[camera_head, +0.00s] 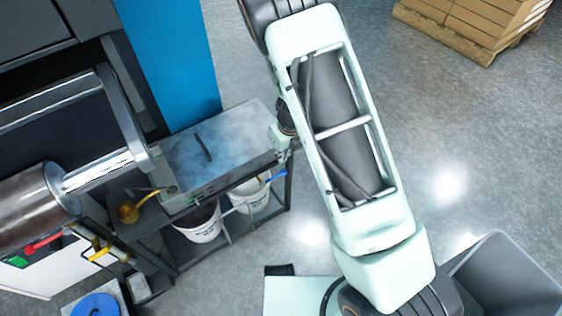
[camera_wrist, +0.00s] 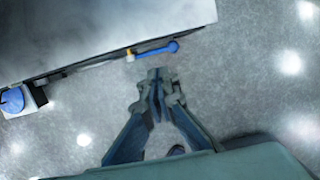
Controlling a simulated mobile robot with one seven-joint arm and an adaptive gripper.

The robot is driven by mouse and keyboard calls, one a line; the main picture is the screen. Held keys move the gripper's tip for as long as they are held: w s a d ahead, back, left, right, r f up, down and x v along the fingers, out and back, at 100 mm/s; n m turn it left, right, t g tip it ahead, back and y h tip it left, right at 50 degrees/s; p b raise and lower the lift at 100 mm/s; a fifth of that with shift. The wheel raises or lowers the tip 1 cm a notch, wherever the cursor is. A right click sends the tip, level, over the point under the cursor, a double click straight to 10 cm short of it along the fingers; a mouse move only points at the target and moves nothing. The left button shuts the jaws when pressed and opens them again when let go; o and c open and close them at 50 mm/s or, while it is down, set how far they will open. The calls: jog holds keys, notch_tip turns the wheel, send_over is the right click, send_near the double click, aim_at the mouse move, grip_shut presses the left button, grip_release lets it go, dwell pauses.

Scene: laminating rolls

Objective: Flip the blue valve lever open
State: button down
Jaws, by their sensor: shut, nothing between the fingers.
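The blue valve lever (camera_wrist: 160,49) shows in the wrist view as a short bar with a rounded end. It lies nearly along the edge of a grey metal unit (camera_wrist: 90,30), with a small yellow fitting (camera_wrist: 130,55) at its left end. It also shows in the head view (camera_head: 276,176), at the right end of the bench. My gripper (camera_wrist: 158,75) is shut and empty, its fingertips just below the lever in the wrist view and apart from it in the picture.
White buckets (camera_head: 199,226) stand under the metal-topped bench (camera_head: 235,140). A machine with a large roller (camera_head: 35,205) is at the left. A grey bin (camera_head: 505,275) stands at lower right, and boxes on a pallet (camera_head: 480,25) at upper right. Open floor lies between.

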aim_at(278, 175)
jog(key=f+b, duration=0.1)
jog(key=f, duration=0.3)
jog(key=w+a+f+b, duration=0.1)
jog(key=f+b, duration=0.1)
jog(key=f, duration=0.2)
jog(key=w+f+b, duration=0.1)
jog(key=f+b, duration=0.1)
jog(key=f, duration=0.2)
jog(key=shift+a+f, duration=0.1)
jog(key=shift+a, duration=0.05)
